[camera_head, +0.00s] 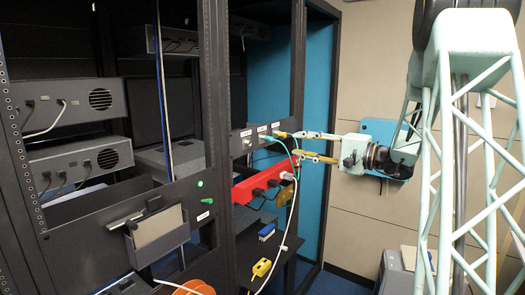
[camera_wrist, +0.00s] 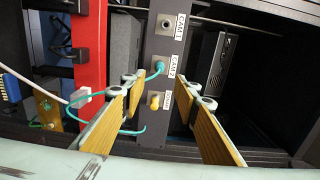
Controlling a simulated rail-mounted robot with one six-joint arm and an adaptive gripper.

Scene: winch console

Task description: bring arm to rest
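My gripper (camera_head: 290,144) reaches left from the blue wrist housing to the labelled port panel (camera_head: 262,135) on the black rack. In the wrist view, my gripper (camera_wrist: 171,78) has its two tan-padded fingers spread apart, with nothing held between them. The panel (camera_wrist: 155,130) is behind the fingers, with ports labelled CAM 1 and CAM 2. A teal cable plug (camera_wrist: 158,67) sits in the CAM 2 port. A yellow-tan connector (camera_wrist: 155,100) is below it, and its label is partly unreadable. I cannot tell the exact gap between fingertips and panel.
A red power strip (camera_head: 262,182) with plugs and a white cable (camera_head: 290,215) sits just below the gripper. Black rack posts (camera_head: 298,70) stand close by. A yellow object (camera_head: 262,268) lies on the lower shelf. Open space lies before the beige wall (camera_head: 365,60).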

